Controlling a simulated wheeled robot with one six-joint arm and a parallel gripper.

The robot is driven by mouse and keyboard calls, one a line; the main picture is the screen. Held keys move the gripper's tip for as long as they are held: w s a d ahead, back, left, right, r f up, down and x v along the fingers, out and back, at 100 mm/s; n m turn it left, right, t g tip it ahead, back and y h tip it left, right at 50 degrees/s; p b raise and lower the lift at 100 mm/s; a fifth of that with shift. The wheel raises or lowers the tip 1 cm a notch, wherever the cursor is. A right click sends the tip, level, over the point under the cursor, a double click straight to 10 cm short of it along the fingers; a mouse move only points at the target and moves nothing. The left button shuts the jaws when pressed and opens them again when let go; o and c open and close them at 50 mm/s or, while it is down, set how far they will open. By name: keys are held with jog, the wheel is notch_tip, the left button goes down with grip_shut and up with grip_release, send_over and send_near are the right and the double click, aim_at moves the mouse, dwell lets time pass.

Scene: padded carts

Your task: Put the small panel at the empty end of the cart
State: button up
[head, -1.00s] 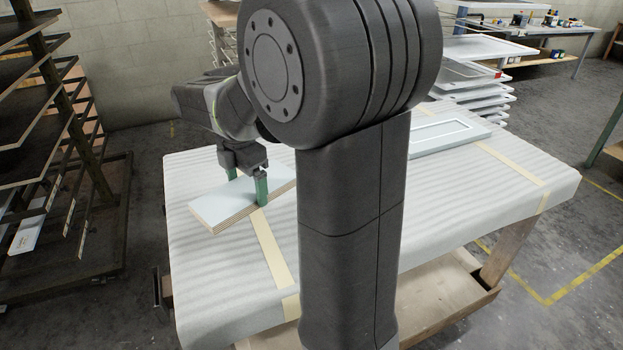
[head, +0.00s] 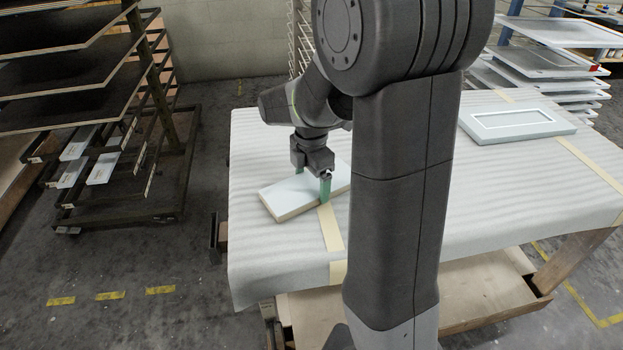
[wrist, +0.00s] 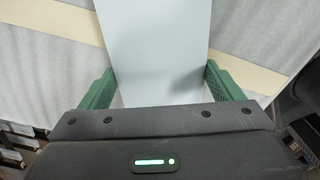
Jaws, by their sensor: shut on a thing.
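The small panel (head: 283,198) is a pale, flat rectangle near the left end of the padded cart (head: 480,200), angled to its edges. It overlaps a tan tape strip. My gripper (head: 312,181) has its green fingers shut on the panel's two long sides. In the wrist view the panel (wrist: 155,45) runs between the fingers and away from the gripper. I cannot tell whether the panel rests on the padding or hangs just above it. My arm hides the middle of the cart in the head view.
A framed pale panel (head: 515,122) lies at the cart's right end, by another tape strip. A dark shelf rack (head: 150,110) stands left of the cart, with floor between. A rack of pale panels (head: 560,60) stands behind at the right.

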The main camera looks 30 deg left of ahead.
aim_at(311, 184)
jog(key=shift+f, duration=0.1)
jog(key=o, duration=1)
jog(key=shift+o, duration=0.2)
notch_tip(311, 184, up, 12)
jog(key=shift+p, duration=0.45)
